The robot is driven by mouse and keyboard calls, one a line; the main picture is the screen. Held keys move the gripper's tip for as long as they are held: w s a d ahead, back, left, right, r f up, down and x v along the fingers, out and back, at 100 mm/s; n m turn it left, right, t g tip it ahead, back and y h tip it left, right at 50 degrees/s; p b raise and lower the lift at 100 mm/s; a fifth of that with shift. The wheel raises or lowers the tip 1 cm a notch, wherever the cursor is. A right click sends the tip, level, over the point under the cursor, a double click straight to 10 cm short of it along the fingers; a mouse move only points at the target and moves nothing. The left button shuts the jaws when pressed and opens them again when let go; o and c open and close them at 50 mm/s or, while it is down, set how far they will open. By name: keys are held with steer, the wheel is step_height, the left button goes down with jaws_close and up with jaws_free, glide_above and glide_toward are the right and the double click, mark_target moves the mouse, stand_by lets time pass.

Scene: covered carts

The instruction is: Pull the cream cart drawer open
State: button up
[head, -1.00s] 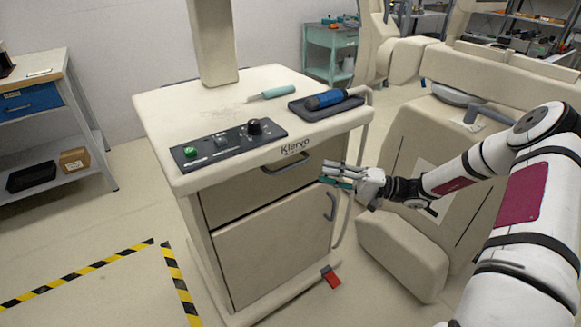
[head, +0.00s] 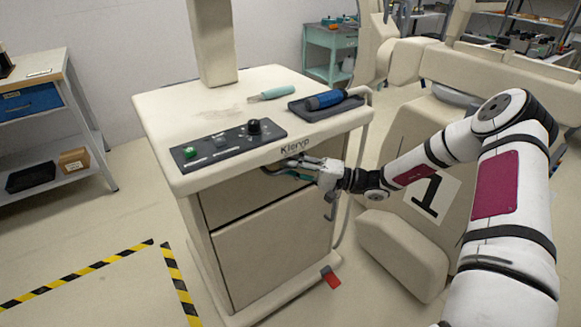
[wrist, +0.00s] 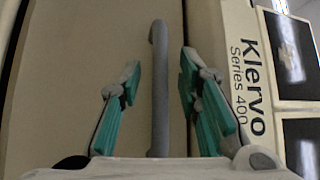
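The cream cart (head: 270,254) stands in the middle of the head view with its top drawer (head: 230,203) closed. The drawer's grey bar handle (wrist: 158,85) runs up the middle of the wrist view, between my two teal-padded fingers. My gripper (head: 290,172) is at the drawer front in the head view and partly hides the handle. In the wrist view my gripper (wrist: 158,80) is open, with a gap on each side of the handle. The drawer face (wrist: 85,60) fills the background there.
A control panel (head: 228,143), a teal-handled tool (head: 275,92) and a dark tray (head: 298,111) with a blue tool are on the cart top. A lower door (head: 272,262) is below the drawer. Cream padded equipment (head: 400,250) stands close on the right.

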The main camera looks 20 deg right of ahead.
jaws_close()
steer(key=s+d+p, duration=0.4)
steer(key=s+p, duration=0.2)
steer(key=s, duration=0.7)
steer(key=s+d+p, duration=0.4)
steer(key=s+p, duration=0.1)
steer(key=s, duration=0.9)
steer(key=shift+s+d+p, duration=0.15)
steer(key=shift+d+p, duration=0.2)
steer(key=shift+d, duration=0.05)
jaws_free()
